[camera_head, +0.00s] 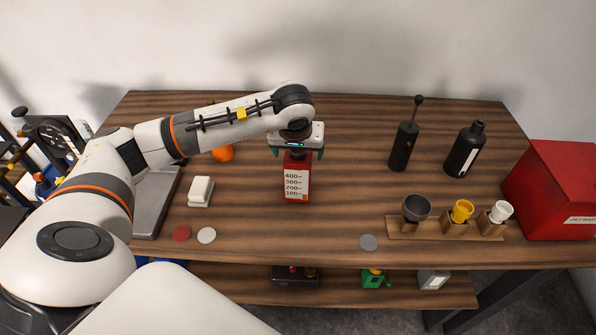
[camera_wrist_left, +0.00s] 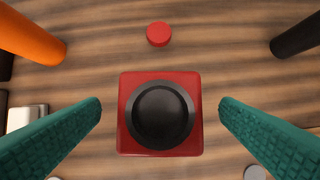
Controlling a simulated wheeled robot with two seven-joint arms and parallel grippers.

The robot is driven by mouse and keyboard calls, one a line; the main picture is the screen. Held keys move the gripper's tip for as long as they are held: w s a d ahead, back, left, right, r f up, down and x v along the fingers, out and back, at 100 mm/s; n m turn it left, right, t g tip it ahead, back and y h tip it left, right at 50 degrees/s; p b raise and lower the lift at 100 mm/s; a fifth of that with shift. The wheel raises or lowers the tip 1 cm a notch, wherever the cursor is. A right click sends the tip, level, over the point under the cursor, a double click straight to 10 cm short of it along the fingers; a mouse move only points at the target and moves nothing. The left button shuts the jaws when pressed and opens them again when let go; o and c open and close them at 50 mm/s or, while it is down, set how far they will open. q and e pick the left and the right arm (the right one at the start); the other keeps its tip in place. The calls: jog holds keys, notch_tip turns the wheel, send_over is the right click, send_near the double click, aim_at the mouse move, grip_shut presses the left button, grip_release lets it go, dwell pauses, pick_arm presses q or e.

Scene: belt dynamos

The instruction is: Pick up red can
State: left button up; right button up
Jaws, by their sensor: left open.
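The red can (camera_head: 297,181) is a boxy red container with a white measuring scale on its front, standing upright on the wooden table (camera_head: 340,215). In the left wrist view the red can (camera_wrist_left: 127,138) shows from above, with a round black cap in its middle. My left gripper (camera_head: 297,153) is directly above the can's top. In the left wrist view the left gripper (camera_wrist_left: 160,105) is open, with one teal finger on each side of the can and visible gaps to both. The can's top is hidden by the gripper in the head view. My right gripper is not in view.
A small red round object (camera_wrist_left: 158,34) lies behind the can. An orange object (camera_head: 223,153) and a white block (camera_head: 201,191) stand left. Two black bottles (camera_head: 404,146) (camera_head: 465,149), a wooden cup rack (camera_head: 446,229) and a red box (camera_head: 556,190) stand right. Flat discs lie along the front.

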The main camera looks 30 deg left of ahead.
pick_arm(q)
jog(key=p+x, duration=0.1)
jog(key=x, duration=0.2)
jog(key=shift+f, duration=0.35)
jog(key=shift+w+f, duration=0.2)
jog(key=shift+f, duration=0.1)
jog(key=c, duration=1.6)
